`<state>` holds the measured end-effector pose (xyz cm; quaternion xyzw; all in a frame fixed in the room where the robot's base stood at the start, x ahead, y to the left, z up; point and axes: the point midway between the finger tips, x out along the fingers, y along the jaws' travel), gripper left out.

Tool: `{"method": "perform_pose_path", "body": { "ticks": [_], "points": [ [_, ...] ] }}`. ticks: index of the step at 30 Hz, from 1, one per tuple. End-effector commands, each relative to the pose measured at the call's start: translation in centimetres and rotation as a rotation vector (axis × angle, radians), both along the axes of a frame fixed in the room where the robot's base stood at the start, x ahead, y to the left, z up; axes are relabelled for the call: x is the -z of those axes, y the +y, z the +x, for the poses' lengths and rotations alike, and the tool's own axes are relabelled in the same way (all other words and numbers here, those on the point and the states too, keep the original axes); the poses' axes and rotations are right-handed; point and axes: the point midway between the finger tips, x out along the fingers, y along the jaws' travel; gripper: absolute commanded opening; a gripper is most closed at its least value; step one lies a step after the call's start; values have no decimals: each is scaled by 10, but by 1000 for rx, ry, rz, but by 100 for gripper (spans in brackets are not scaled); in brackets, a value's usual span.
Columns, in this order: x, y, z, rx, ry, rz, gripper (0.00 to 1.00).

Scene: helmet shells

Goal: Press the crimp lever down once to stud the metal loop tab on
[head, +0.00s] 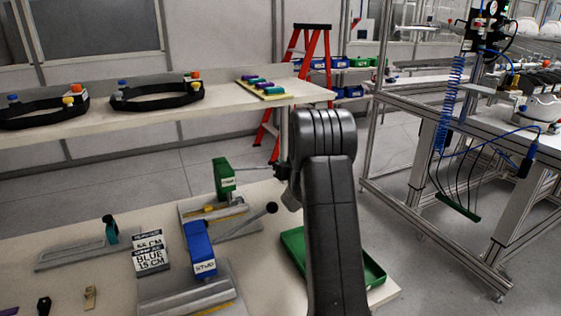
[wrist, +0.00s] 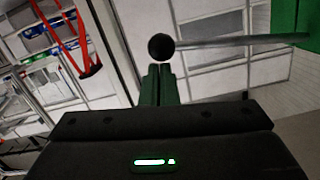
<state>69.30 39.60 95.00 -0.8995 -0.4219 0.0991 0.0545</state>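The green crimp press (head: 224,178) stands upright on its metal base on the near table. It also shows at the right edge of the wrist view (wrist: 307,30). Its lever (wrist: 235,41) is a thin, nearly level rod ending in a black ball (wrist: 160,46). My gripper (head: 279,173) is at the lever's ball end, right of the press. In the wrist view the fingers (wrist: 160,70) are together with nothing between them, and the ball is just past their tips. I cannot tell whether they touch. I cannot make out the metal loop tab.
The blue stud press (head: 200,247) stands nearer me; a ball-ended lever (head: 271,208) rises beside it. A card (head: 148,252) is left of it. A green tray (head: 374,272) lies right, partly behind my arm. The back shelf (head: 220,105) holds two black bands.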

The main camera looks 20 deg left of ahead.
Motion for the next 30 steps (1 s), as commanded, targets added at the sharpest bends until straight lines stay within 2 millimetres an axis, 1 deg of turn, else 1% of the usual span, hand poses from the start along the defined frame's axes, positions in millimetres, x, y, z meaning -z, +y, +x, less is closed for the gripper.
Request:
{"method": "perform_pose_path", "body": {
  "ticks": [1,9,25,28,30],
  "points": [
    [11,0,0,0,3,-3,0],
    [22,0,-1,1,2,-4,0],
    [26,0,-2,2,8,-10,0],
    [23,0,-2,2,8,-10,0],
    [17,1,-3,2,7,-9,0]
  ]
}}
